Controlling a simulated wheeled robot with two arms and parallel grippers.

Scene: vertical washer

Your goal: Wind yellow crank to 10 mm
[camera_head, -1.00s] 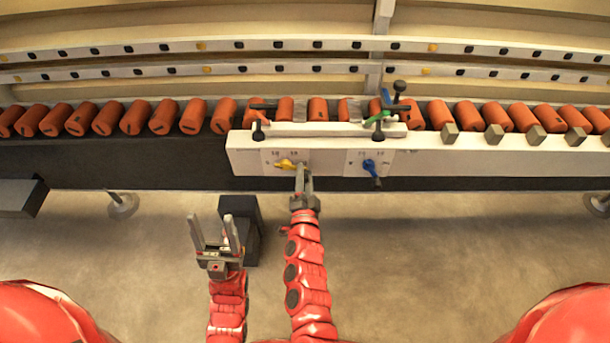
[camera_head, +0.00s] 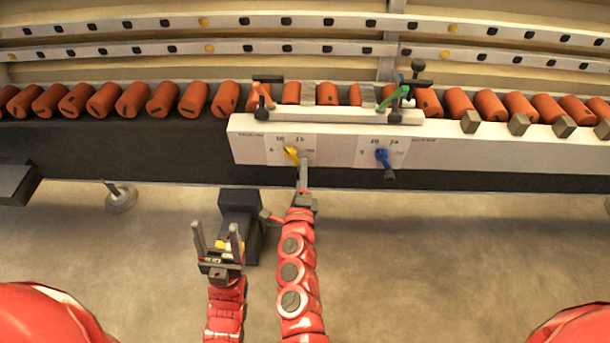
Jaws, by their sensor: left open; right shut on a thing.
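The yellow crank (camera_head: 291,153) sits on the left dial plate (camera_head: 277,150) of the white panel, which has small scale marks, too small to read fully. The crank points down and to the right. My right gripper (camera_head: 303,163) is shut on the yellow crank at its lower right end. My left gripper (camera_head: 217,238) is open and empty, below and left of the panel, its fingers pointing up.
A blue crank (camera_head: 382,157) is on the right dial plate of the same panel. Orange rollers (camera_head: 132,98) line the conveyor above. A dark box (camera_head: 240,207) stands behind my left gripper. The floor at right is clear.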

